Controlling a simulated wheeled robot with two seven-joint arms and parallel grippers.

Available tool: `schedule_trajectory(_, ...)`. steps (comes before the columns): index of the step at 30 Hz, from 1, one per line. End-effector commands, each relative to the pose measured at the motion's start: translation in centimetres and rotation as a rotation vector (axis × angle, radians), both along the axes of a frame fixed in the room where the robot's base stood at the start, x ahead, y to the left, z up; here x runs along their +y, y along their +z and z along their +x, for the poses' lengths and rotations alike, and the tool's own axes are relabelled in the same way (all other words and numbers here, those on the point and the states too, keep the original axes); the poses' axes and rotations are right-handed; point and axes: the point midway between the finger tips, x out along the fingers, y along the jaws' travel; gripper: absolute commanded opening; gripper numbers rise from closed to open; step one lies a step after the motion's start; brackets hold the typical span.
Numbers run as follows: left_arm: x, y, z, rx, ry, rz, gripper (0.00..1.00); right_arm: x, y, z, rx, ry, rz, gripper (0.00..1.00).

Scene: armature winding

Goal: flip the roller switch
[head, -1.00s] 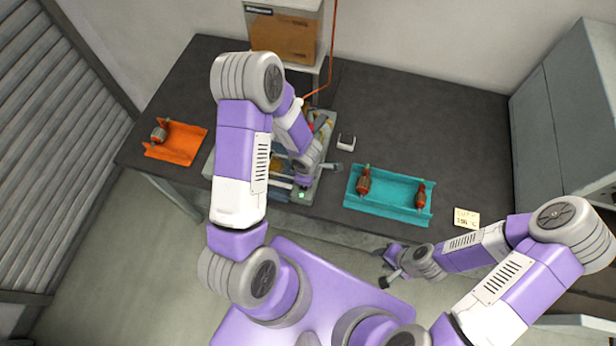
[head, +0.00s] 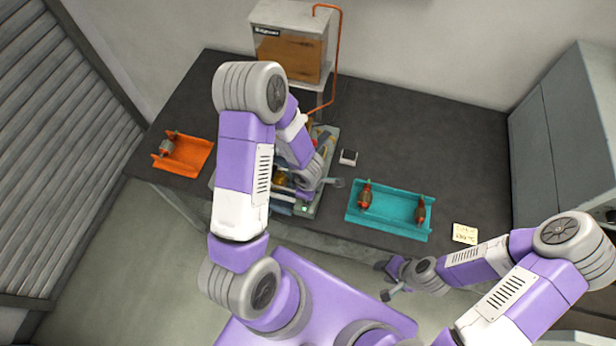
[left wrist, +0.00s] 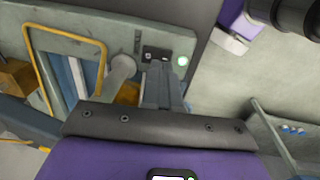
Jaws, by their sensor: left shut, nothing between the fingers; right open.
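The winding machine (head: 325,140) stands on the dark bench, mostly hidden behind my left arm in the head view. In the left wrist view, its grey-green panel (left wrist: 205,45) carries a small black switch plate (left wrist: 155,52) beside a lit green lamp (left wrist: 183,61). The lamp also shows in the head view (head: 304,208). My left gripper (left wrist: 163,72) is shut and empty, its tips just below the switch plate in the picture; I cannot tell whether they touch it. My right gripper (head: 388,280) is open and empty in front of the bench.
A teal tray (head: 391,213) with two armatures lies right of the machine; an orange tray (head: 195,157) with one armature lies left. A small white-and-dark block (head: 348,157) and a note (head: 465,233) lie on the bench. A yellow wire frame (left wrist: 102,55) stands beside the switch.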

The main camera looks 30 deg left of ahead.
Motion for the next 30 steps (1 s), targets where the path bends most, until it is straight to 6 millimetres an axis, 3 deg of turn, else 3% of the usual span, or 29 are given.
schedule_trajectory(1, 0.0, 1.9, -0.1, -0.003, -0.002, 0.001, 0.00, 0.0, 1.3, 0.0, 0.000, 0.000, 0.000, 0.43)
schedule_trajectory(3, -0.1, 3.4, -0.2, -0.004, -0.002, 0.001, 0.00, 0.0, 2.2, 0.0, 0.000, 0.000, 0.000, 0.43)
schedule_trajectory(9, -0.1, 5.4, -0.5, -0.005, 0.002, 0.001, 0.00, 0.0, 2.1, 0.0, 0.000, 0.000, 0.000, 0.43)
schedule_trajectory(21, -0.2, 8.9, -0.9, -0.005, 0.005, -0.001, 0.00, 0.0, 1.9, 0.0, 0.000, 0.000, 0.000, 0.43)
schedule_trajectory(30, -0.3, 9.8, -1.2, 0.000, 0.000, 0.000, 0.00, 0.0, 1.8, 0.0, 0.000, 0.000, 0.000, 0.43)
